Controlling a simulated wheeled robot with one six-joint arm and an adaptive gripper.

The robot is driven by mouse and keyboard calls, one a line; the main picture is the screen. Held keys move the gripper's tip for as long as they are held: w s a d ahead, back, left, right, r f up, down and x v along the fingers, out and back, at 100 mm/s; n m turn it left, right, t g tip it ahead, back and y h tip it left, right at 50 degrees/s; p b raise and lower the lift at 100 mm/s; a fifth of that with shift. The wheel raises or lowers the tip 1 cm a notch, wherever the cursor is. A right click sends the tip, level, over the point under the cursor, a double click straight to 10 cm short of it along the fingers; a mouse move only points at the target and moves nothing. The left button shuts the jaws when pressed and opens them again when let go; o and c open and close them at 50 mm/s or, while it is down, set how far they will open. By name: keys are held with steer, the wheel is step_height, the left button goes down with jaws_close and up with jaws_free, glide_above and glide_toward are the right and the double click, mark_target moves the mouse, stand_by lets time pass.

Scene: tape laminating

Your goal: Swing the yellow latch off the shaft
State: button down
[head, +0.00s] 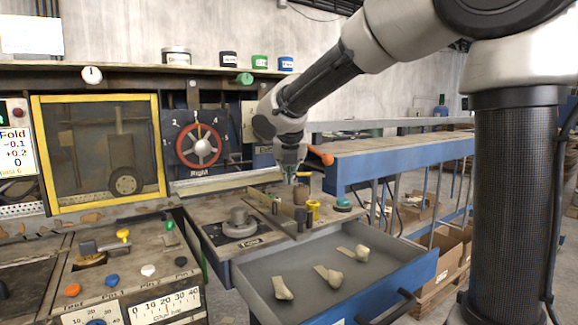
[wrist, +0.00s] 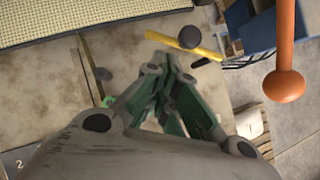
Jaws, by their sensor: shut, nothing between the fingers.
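The yellow latch (wrist: 164,40) is a flat yellow bar in the wrist view, lying slantwise just beyond my fingertips. A dark round end (wrist: 190,37), which looks like the shaft, shows against the bar; I cannot tell how they engage. My gripper (wrist: 162,66) is shut and empty, its green-grey fingers together close to the bar. Whether they touch it is unclear. In the head view my gripper (head: 290,178) points down over the bench's right end, and the latch is hard to make out there.
An orange-knobbed handle (wrist: 284,85) stands right of my gripper in the wrist view. A blue-sided conveyor (head: 345,176) lies to the right. An open drawer (head: 275,272) with several pale pieces juts out below.

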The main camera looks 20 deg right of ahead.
steer(key=shift+w+d+f, duration=0.15)
steer(key=shift+w+f, duration=0.1)
steer(key=shift+w, duration=0.45)
steer(key=shift+w+a, duration=0.2)
steer(key=shift+w, duration=0.75)
